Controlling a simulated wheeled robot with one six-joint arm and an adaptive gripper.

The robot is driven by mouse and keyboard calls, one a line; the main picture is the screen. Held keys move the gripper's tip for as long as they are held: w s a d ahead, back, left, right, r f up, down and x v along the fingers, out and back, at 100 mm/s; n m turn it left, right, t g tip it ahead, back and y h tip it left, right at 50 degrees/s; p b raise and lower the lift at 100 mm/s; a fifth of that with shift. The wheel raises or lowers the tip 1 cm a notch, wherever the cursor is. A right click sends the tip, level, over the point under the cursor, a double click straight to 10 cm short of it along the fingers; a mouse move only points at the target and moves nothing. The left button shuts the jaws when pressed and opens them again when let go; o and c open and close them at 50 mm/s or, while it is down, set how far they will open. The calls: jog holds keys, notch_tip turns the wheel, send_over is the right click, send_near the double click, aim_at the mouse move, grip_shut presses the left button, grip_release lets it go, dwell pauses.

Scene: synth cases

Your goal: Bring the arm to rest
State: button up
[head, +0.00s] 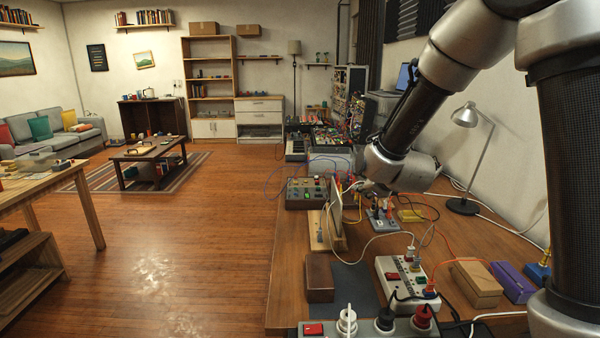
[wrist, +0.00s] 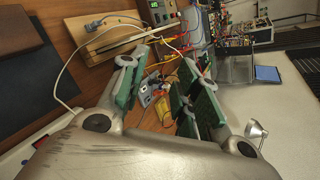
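My arm (head: 410,110) reaches from the right side of the head view over the long wooden workbench (head: 290,270). Its wrist end is low over the middle of the bench, and my fingers cannot be made out clearly there. In the wrist view my gripper (wrist: 155,85) shows two grey fingers with green pads. They stand apart, with nothing between the pads. Through the gap I see the bench top with a small grey device and yellow pieces. I cannot tell how far the fingers are above them.
A wooden board with an upright panel (head: 336,213), a grey power strip (head: 400,275) and several cables lie close by on the bench. A desk lamp (head: 466,117) stands to the right near the wall. A wooden box (head: 475,283) is nearer. The floor (head: 150,260) left of the bench is open.

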jog(key=s+d+r+n+g, duration=0.2)
jog(key=s+d+n, duration=0.3)
jog(key=s+n, duration=0.3)
jog(key=s+d+r+n+g+h, duration=0.1)
jog(key=s+d+r+n+g, duration=0.2)
jog(key=s, duration=1.3)
jog(key=s+d+r+n+g, duration=0.2)
jog(key=s+d+n, duration=0.6)
jog(key=s+n, duration=0.4)
jog(key=shift+s+r+n+g+h, duration=0.15)
jog(key=shift+r+n+g+h, duration=0.25)
jog(key=shift+r, duration=0.4)
